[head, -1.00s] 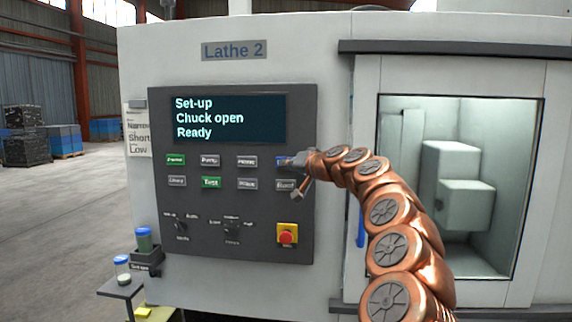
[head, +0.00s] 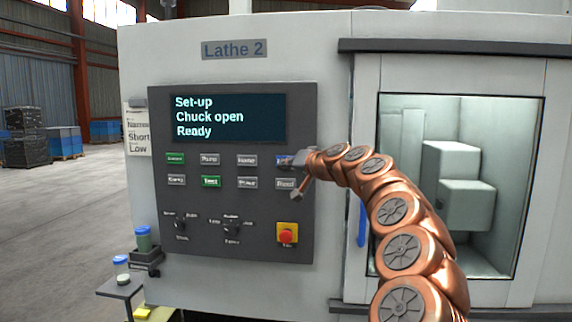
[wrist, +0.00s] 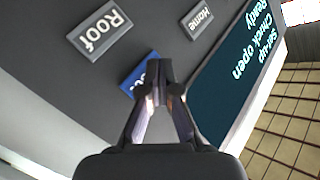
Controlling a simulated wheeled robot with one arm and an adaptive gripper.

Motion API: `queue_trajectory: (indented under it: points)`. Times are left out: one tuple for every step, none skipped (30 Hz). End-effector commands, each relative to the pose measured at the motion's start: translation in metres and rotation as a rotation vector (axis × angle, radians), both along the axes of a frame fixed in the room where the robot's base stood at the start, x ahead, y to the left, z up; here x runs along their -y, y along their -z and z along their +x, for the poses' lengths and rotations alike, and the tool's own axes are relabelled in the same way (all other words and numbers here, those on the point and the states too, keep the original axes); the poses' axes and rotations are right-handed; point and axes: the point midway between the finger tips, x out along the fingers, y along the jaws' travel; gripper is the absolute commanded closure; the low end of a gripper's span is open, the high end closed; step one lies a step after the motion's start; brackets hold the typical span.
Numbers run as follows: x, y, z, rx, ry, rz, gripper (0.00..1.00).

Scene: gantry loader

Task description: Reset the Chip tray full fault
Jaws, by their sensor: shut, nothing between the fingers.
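The control panel (head: 262,205) of Lathe 2 has a display (head: 229,118) reading "Set-up", "Chuck open", "Ready". Below it are two rows of buttons. The top left button (head: 175,159) and the Test button (head: 211,181) are green. A blue button (wrist: 133,82) is at the right end of the top row; its label is mostly hidden by my fingers. My gripper (wrist: 158,84) is shut and empty, its tips in front of the blue button; I cannot tell whether they touch it. In the head view my gripper (head: 297,160) partly covers that button.
Two rotary knobs (head: 180,226) (head: 231,228) and a red stop button (head: 287,235) sit lower. A windowed door (head: 365,120) is right. Jars (head: 143,238) (head: 121,269) stand lower left.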

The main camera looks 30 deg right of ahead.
Motion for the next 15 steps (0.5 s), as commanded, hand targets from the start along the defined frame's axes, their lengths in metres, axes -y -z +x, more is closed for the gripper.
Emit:
queue_trajectory:
  points:
    - [0.000,0.000,0.000,0.000,0.000,0.000,1.00]
    - [0.000,0.000,0.000,0.000,0.000,0.000,1.00]
    - [0.000,0.000,0.000,0.000,0.000,0.000,1.00]
    - [0.000,0.000,0.000,-0.001,-0.001,0.000,1.00]
    - [0.000,0.000,0.000,-0.001,-0.001,0.000,1.00]
    - [-0.001,0.000,-0.001,0.000,-0.001,0.000,1.00]
    - [-0.001,0.000,-0.002,0.000,-0.001,0.000,1.00]
    - [-0.002,0.001,-0.003,0.000,-0.001,0.000,1.00]
    - [-0.003,0.001,-0.004,0.000,-0.001,0.000,1.00]
    - [-0.005,0.002,-0.006,0.000,-0.001,0.001,1.00]
    - [-0.006,0.002,-0.007,0.000,-0.001,0.001,1.00]
    - [-0.009,0.002,-0.010,-0.001,-0.002,0.002,1.00]
    - [-0.010,0.002,-0.012,0.000,-0.003,0.003,1.00]
    - [-0.012,0.001,-0.014,0.001,-0.003,0.003,1.00]
    - [-0.014,0.001,-0.017,0.001,-0.004,0.002,1.00]
